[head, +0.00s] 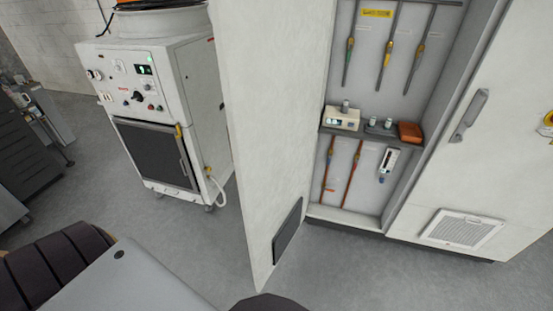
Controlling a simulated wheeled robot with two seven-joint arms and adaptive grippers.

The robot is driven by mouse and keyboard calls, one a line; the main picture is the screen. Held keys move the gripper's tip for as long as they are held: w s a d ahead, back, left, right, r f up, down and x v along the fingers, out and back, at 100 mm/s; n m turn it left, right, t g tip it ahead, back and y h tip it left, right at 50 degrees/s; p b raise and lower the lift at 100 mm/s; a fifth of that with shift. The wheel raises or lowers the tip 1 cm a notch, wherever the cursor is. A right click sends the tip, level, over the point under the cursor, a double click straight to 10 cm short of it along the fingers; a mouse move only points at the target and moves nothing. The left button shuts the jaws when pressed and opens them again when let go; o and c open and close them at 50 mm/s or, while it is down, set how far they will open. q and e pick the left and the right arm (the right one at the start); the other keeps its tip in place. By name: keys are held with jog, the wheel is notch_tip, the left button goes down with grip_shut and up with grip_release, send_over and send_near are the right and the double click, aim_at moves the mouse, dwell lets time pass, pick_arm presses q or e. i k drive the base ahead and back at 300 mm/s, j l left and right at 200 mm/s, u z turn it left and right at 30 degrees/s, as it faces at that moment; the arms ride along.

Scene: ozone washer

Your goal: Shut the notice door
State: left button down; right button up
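A tall white cabinet stands at the right of the head view. Its left door (272,110) is swung wide open toward me, with a dark panel (287,230) low on its inner face. I cannot make out any notice on this door; its outer face is hidden or out of view. The cabinet's right door (490,140) is shut, with a grey handle (469,115) and a white vent (462,229). Neither of my grippers is in view; only dark and grey parts of my own body show at the bottom.
The open compartment has a shelf (375,136) with small devices and an orange-brown box (410,131); probes hang above and below. A white wheeled machine (155,115) with a control panel stands left of the open door. Grey floor (185,240) is clear in front.

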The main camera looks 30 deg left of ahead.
aim_at(271, 54)
jog(key=k+j, duration=0.1)
jog(key=j, duration=0.25)
jog(key=k+j+z, duration=0.1)
jog(key=j, duration=0.25)
jog(key=k+j, duration=0.1)
jog(key=j, duration=0.2)
jog(key=i+j+z, duration=0.15)
jog(key=j, duration=0.45)
jog(key=j+z, duration=0.15)
jog(key=j, duration=0.45)
jog(key=i+j, duration=0.2)
jog(key=j, duration=0.15)
jog(key=i+j+z, duration=0.15)
jog(key=j, duration=0.2)
jog(key=k+j+u, duration=0.1)
jog(key=k+j, duration=0.2)
jog(key=k, duration=0.15)
